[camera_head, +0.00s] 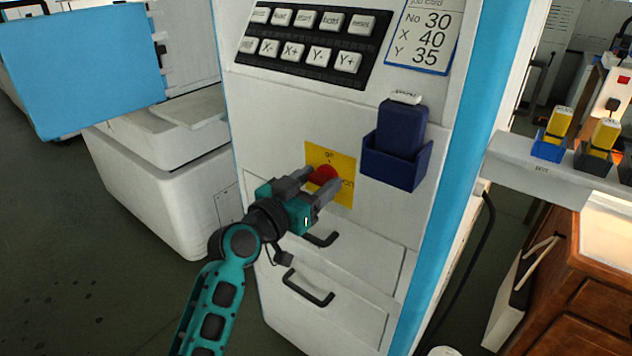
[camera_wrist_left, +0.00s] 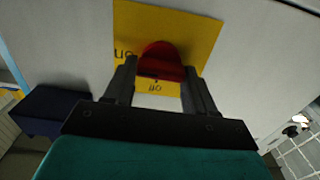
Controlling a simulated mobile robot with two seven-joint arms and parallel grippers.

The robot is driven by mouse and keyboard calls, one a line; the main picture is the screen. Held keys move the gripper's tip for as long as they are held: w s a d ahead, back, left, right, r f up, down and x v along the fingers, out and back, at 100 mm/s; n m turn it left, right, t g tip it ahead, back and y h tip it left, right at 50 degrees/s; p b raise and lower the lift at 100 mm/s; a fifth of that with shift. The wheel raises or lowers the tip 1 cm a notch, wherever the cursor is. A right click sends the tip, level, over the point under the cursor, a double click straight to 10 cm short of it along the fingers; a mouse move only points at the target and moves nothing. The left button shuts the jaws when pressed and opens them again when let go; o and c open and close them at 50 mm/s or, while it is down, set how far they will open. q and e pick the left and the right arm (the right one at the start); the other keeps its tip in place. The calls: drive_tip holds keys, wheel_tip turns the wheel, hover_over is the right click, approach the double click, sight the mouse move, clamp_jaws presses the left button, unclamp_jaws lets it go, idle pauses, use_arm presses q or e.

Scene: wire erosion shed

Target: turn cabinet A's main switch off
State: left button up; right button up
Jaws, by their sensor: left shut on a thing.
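The main switch is a red knob (camera_head: 323,175) on a yellow plate (camera_head: 343,163), low on the white cabinet front (camera_head: 285,125). In the head view the plate has a label at its top and "on" at its right. My left gripper (camera_head: 322,184) has its fingers on either side of the red knob and is shut on it. In the left wrist view the red knob (camera_wrist_left: 162,62) sits between the fingertips (camera_wrist_left: 158,75), with the yellow plate (camera_wrist_left: 205,38) behind. The knob's exact angle is partly hidden by the fingers. My right gripper is in neither view.
A dark blue holder (camera_head: 395,165) with a dark blue block in it is right of the plate. A keypad (camera_head: 305,38) and a job card (camera_head: 425,35) are above. Drawer handles (camera_head: 308,288) stick out below. A white shelf (camera_head: 510,160) with yellow items stands at right.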

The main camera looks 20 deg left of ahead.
use_arm(q)
drive_tip(key=c, duration=0.4)
